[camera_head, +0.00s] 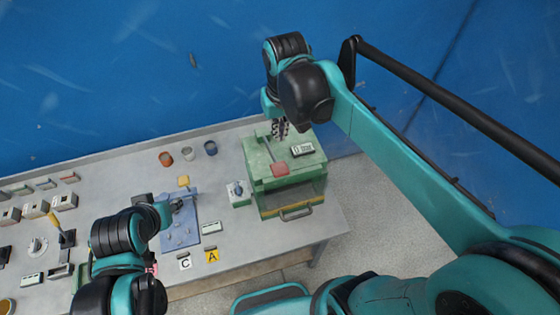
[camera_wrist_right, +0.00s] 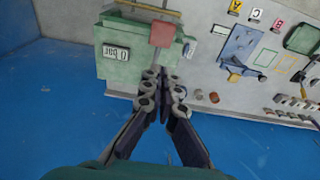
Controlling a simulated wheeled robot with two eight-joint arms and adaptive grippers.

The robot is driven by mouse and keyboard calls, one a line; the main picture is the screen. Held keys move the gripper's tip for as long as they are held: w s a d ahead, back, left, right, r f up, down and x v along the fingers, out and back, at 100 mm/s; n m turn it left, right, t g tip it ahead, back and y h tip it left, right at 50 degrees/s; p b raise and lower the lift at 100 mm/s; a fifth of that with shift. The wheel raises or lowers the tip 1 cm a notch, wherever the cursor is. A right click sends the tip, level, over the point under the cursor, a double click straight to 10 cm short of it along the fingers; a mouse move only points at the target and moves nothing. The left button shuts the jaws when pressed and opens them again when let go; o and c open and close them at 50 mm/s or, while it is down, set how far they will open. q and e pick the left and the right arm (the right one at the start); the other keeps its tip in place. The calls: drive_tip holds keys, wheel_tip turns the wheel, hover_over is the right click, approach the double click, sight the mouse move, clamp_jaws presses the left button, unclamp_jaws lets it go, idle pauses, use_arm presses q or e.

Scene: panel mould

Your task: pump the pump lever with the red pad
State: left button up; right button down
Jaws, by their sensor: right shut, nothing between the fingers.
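The red pad (camera_head: 280,168) sits on the green box (camera_head: 262,178), at the end of a thin lever. In the right wrist view the red pad (camera_wrist_right: 162,33) is above the fingertips, on the green box (camera_wrist_right: 120,68). My right gripper (camera_head: 280,136) points down over the back of the box, behind the pad. Its fingers (camera_wrist_right: 160,72) are shut and empty, apart from the pad in that view. My left gripper (camera_head: 178,204) is low over the blue plate; its fingers are too small to judge.
A display (camera_head: 302,149) is on the box top, and a handle (camera_head: 297,213) on its front. A small switch box (camera_head: 238,193) stands left of it. Several cups (camera_head: 188,153) line the back of the bench. A blue plate (camera_head: 180,237) lies left of centre.

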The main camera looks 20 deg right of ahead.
drive_tip(key=shift+f, duration=0.1)
hover_over(279, 168)
drive_tip(key=f, duration=0.6)
drive_tip(key=w+f, duration=0.1)
drive_tip(key=f, duration=0.2)
drive_tip(key=shift+d, duration=0.1)
drive_tip(key=f, duration=0.1)
drive_tip(key=s+f, duration=0.1)
drive_tip(key=f, duration=0.1)
drive_tip(key=shift+f+p, duration=0.2)
drive_tip(key=shift+p, duration=0.1)
drive_tip(key=shift+s+f, duration=0.2)
drive_tip(key=shift+f, duration=0.35)
